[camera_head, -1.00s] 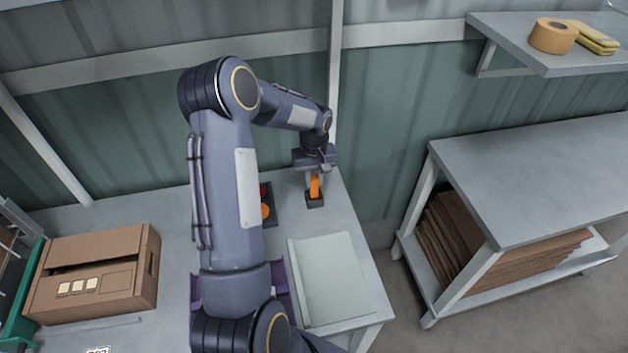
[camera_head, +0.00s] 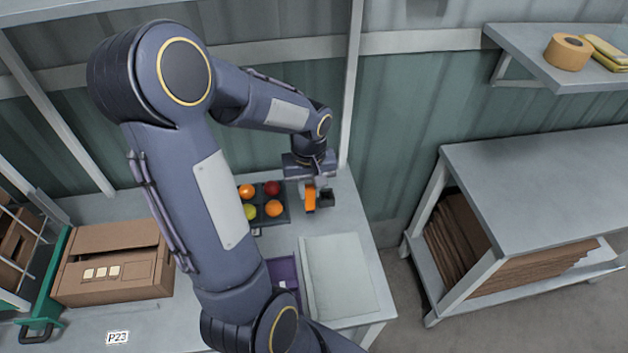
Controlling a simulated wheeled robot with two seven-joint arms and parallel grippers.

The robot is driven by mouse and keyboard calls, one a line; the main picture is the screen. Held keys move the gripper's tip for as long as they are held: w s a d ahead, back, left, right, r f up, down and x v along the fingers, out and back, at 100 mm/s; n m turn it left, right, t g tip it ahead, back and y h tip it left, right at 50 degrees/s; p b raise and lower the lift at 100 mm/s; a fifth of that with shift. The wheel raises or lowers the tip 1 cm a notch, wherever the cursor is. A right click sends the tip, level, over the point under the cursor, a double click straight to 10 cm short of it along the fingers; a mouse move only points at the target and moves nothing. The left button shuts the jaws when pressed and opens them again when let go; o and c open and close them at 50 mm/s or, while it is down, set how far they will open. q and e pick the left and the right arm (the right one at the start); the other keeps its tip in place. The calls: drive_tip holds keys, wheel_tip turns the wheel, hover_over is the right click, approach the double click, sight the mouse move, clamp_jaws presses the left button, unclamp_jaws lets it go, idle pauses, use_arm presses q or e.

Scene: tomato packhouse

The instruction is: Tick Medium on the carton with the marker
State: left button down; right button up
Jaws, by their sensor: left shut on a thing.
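The brown carton (camera_head: 135,285) stands at the left of the table, its top partly open. Its front bears three small cream squares and a darker outlined patch; any writing is too small to read. My left gripper (camera_head: 310,186) is at the back right of the table, well to the right of the carton. The marker's tip cannot be made out. My right gripper is not in view.
A dark tray (camera_head: 259,217) of red, orange and yellow-green tomatoes lies left of the marker. A purple tray (camera_head: 283,272) and a pale mat (camera_head: 339,278) lie in front. My left arm crosses above the table.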

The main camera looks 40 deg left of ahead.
use_arm(q)
drive_tip(key=shift+s+r+p, duration=0.1)
drive_tip(key=shift+r+p, duration=0.45)
drive_tip(key=shift+r, duration=1.9)
